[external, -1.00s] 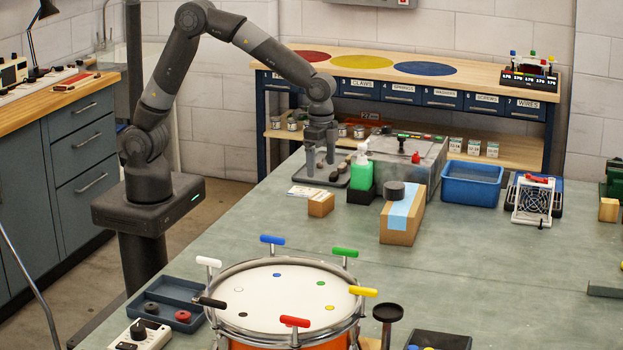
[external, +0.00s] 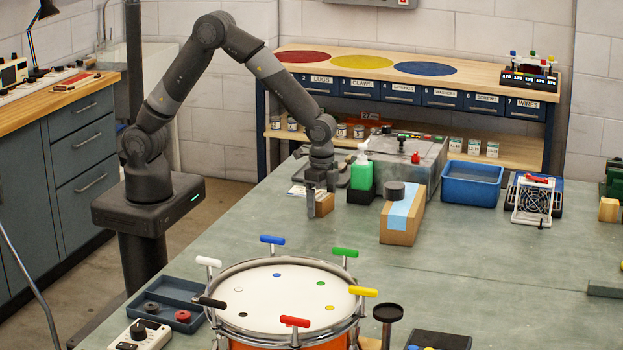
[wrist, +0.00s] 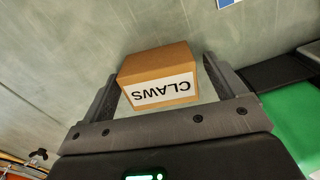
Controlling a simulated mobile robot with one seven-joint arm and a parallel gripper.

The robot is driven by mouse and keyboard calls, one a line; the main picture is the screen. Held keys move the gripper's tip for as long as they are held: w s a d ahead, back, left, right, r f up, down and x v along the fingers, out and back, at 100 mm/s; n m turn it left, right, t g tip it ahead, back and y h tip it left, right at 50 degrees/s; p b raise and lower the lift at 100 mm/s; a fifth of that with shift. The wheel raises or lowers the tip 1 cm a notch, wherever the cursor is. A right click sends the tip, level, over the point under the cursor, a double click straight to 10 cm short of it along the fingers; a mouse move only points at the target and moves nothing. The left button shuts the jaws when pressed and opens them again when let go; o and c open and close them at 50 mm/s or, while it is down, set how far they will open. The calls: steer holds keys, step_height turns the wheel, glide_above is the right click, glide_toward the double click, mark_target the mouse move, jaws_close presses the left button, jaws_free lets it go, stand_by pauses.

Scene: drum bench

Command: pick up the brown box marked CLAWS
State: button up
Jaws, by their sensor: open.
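The small brown box (wrist: 156,62) with a white CLAWS label shows in the wrist view, between the two fingers of my gripper (wrist: 160,88). The label reads upside down there. In the external view the box (external: 324,206) stands on the green bench, partly hidden by my gripper (external: 318,208), which points down over it. My gripper is open, with a finger on either side of the box. Whether a finger touches it I cannot tell.
A green bottle in a black holder (external: 361,178) stands close right of my gripper. A larger cardboard box with blue tape (external: 402,218) is further right. A drum with coloured handles (external: 284,295) stands in front. The bench between drum and box is clear.

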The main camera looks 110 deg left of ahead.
steer(key=shift+c, duration=0.3)
steer(key=c, duration=1)
steer(key=shift+c, duration=0.2)
